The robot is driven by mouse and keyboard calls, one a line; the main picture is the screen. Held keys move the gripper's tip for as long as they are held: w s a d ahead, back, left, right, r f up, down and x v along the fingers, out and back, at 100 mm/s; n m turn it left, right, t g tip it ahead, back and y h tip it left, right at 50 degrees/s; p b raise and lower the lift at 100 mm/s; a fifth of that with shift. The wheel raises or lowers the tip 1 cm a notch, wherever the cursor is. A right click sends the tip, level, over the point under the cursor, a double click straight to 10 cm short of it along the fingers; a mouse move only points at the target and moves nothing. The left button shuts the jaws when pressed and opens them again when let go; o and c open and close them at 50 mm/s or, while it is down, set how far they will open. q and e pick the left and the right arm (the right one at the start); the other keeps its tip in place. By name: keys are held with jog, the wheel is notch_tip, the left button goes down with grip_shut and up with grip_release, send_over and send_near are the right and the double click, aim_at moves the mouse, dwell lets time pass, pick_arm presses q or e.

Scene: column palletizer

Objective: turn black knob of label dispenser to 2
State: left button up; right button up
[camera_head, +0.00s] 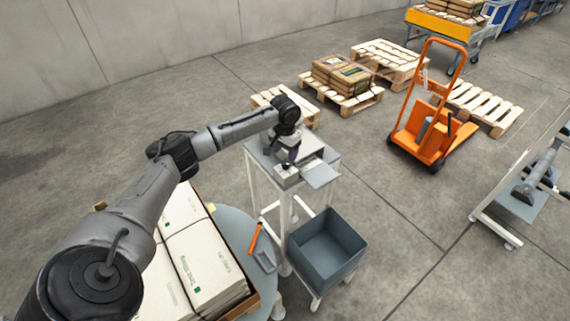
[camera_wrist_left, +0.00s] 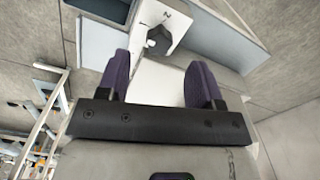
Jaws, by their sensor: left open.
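The label dispenser (camera_head: 311,148) is a pale grey and white unit on a small white-legged stand, in the middle of the head view. In the left wrist view its white housing (camera_wrist_left: 178,22) carries the dark knob (camera_wrist_left: 157,44). The knob lies beyond my fingertips, roughly between them in the picture. I cannot read its setting or any numbers. My left gripper (camera_head: 288,161) is over the near left part of the dispenser and hides some of it. In the left wrist view the gripper (camera_wrist_left: 160,68) has its two dark fingers wide apart with nothing between them. My right gripper is not in view.
A grey bin (camera_head: 327,248) stands low in front of the stand. A round grey table (camera_head: 233,226) with an orange-handled tool (camera_head: 255,238) and a carton of packed white bags (camera_head: 203,260) is at the left. Wooden pallets (camera_head: 386,57) and an orange hand truck (camera_head: 430,130) stand behind.

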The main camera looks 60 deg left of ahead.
aim_at(285, 163)
pick_arm(q)
jog(key=shift+f+b, duration=0.35)
jog(key=shift+f, duration=2.4)
